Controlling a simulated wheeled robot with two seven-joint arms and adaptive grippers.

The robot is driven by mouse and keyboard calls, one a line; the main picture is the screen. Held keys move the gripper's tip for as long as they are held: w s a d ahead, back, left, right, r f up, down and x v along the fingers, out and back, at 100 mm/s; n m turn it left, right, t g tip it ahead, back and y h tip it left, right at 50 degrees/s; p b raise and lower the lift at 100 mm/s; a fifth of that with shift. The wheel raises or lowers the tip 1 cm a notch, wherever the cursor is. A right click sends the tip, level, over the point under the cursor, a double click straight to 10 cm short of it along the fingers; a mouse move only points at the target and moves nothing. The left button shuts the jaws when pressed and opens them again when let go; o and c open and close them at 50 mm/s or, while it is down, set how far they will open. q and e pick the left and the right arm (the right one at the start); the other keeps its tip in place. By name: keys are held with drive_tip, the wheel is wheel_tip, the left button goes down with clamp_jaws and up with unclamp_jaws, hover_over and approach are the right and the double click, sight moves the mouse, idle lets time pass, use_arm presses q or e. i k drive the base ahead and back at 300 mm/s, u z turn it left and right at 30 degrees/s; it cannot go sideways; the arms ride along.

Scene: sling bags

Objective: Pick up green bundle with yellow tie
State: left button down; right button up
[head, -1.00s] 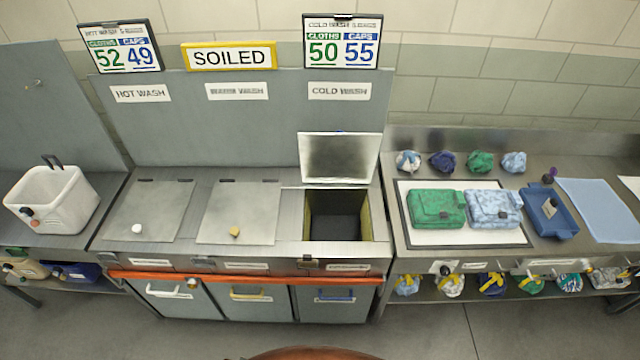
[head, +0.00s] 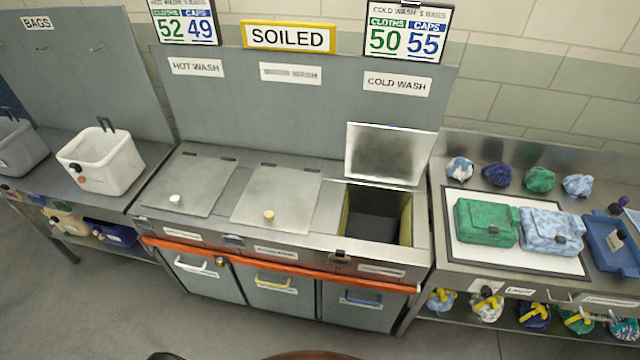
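The green bundle with a yellow tie (head: 581,326) sits on the lower shelf under the right-hand counter, at the lower right of the head view. It stands between a dark blue bundle with a yellow tie (head: 534,322) and a green-and-white patterned bundle (head: 625,331). A white patterned bundle (head: 487,309) and a blue-and-white bundle with a yellow tie (head: 440,304) are farther left on that shelf. Neither of my grippers is in view.
The right counter holds a white mat (head: 466,248) with green (head: 487,221) and light blue (head: 552,229) folded packs. The cold wash lid (head: 389,154) stands open. A white bin (head: 101,161) is at the left. Grey floor (head: 240,325) in front looks clear.

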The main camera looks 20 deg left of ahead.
sight(573, 320)
drive_tip(key=z, duration=2.2)
drive_tip(key=k, duration=1.1)
drive_tip(key=z, duration=0.8)
drive_tip(key=i, duration=1.95)
drive_tip(key=u, duration=0.6)
drive_tip(key=i, duration=1.8)
drive_tip(key=u, duration=1.45)
drive_tip(key=i, duration=1)
drive_tip(key=u, duration=1.1)
